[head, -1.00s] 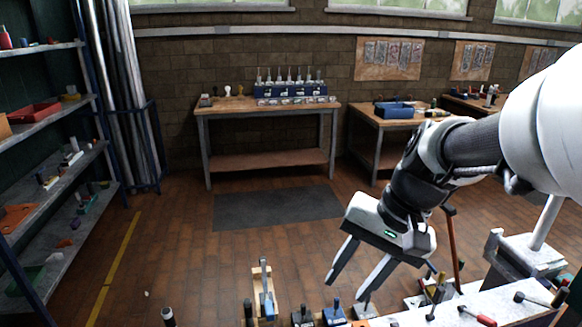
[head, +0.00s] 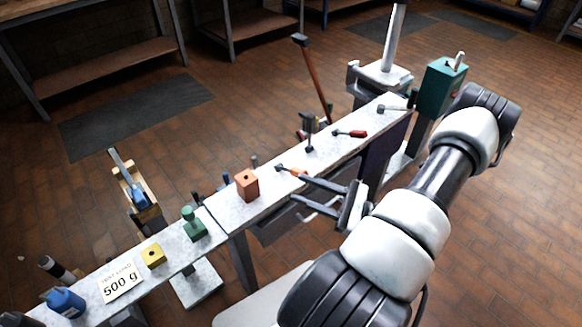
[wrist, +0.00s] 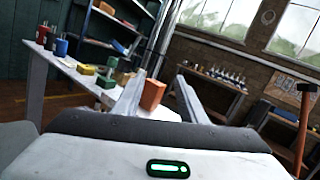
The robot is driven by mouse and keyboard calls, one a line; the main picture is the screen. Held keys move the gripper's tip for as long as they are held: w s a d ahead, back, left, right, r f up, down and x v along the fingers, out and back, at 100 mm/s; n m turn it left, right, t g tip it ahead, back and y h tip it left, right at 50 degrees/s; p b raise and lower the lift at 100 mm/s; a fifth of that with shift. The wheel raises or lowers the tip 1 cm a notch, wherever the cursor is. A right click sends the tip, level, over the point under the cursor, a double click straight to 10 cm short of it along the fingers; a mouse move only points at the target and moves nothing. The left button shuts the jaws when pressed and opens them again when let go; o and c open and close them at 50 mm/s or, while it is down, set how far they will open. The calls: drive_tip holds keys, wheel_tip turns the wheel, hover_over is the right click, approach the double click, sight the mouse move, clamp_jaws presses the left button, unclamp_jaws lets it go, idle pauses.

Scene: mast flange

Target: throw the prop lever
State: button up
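No part is labelled as the prop lever, and I cannot tell for certain which it is. A teal box (head: 438,88) with a short pale handle (head: 459,60) on top stands beside the bench's far end. A long brown shaft with a dark head (head: 312,75) stands tilted behind the bench, and it also shows in the wrist view (wrist: 304,120). My gripper (head: 296,188) is open and empty at the bench's near edge, well short of both. In the wrist view its fingers (wrist: 160,77) are spread, with the terracotta block (wrist: 152,94) beyond them.
A white mast (head: 394,35) on a square base stands behind the bench (head: 225,205). On the bench are a terracotta block (head: 246,185), a green weight (head: 193,225), a yellow block (head: 152,256), a 500 g card (head: 120,281) and loose tools. Open brick floor lies behind.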

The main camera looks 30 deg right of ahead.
sight(291, 169)
drive_tip(key=s+d+f+m+t+h+b, duration=0.2)
drive_tip(key=s+d+f+m+t+h, duration=0.1)
drive_tip(key=d+f+m+t+h, duration=0.5)
drive_tip(key=shift+m+g+h, duration=0.5)
drive_tip(key=shift+g+h, duration=0.1)
drive_tip(key=shift+h, duration=0.2)
drive_tip(key=x, duration=0.5)
drive_tip(key=a+b+x, duration=0.1)
drive_tip(key=x, duration=0.5)
drive_tip(key=a+f+x, duration=0.1)
drive_tip(key=x, duration=0.5)
drive_tip(key=shift+w+a, duration=0.15)
drive_tip(key=shift+a, duration=0.05)
clamp_jaws()
